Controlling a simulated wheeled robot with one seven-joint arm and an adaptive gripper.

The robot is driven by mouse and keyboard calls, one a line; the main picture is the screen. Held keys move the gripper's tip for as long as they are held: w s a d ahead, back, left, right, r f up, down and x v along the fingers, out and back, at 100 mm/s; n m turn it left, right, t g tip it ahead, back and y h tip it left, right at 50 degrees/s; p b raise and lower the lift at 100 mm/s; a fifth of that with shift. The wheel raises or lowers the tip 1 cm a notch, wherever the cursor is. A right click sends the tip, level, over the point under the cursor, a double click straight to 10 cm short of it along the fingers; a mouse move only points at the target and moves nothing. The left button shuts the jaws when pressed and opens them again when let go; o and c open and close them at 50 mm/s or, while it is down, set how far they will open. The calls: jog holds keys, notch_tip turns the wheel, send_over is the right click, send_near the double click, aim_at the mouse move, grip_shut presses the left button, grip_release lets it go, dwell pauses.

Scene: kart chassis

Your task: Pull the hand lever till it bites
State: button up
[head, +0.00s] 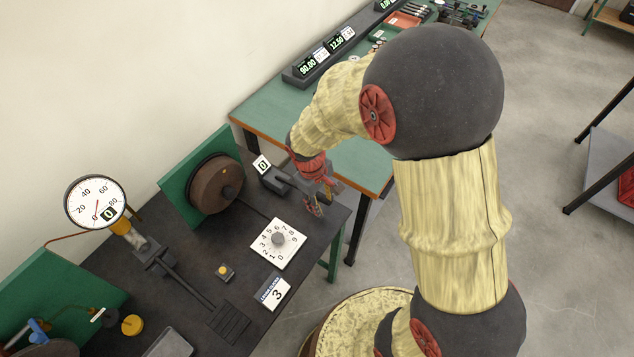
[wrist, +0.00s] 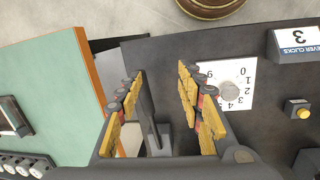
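The hand lever (head: 279,181) is a dark grey piece at the bench's far right edge, beside a small display reading 0 (head: 262,165). My gripper (head: 318,203) is at its right end and hides part of it. In the wrist view my gripper (wrist: 160,80) is open, with yellow-padded fingers apart. A grey upright bar of the lever (wrist: 148,115) shows between the fingers, nearer the left one. I cannot tell whether it touches that finger. A card marked "LEVER CLICKS" (head: 273,291) shows 3. A round gauge (head: 95,202) carries a display reading 0.
A numbered dial plate (head: 278,244), a yellow button (head: 224,272) and a foot pedal (head: 229,322) are on the dark bench. A brown drum (head: 215,184) stands before a green panel. A green-topped table (head: 357,160) stands behind.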

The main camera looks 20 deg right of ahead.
jog(key=n+t, duration=0.1)
send_over(318, 195)
jog(key=shift+n, duration=0.3)
notch_tip(318, 195, down, 7)
jog(key=shift+f+b, duration=0.15)
jog(key=shift+b, duration=0.75)
grip_shut()
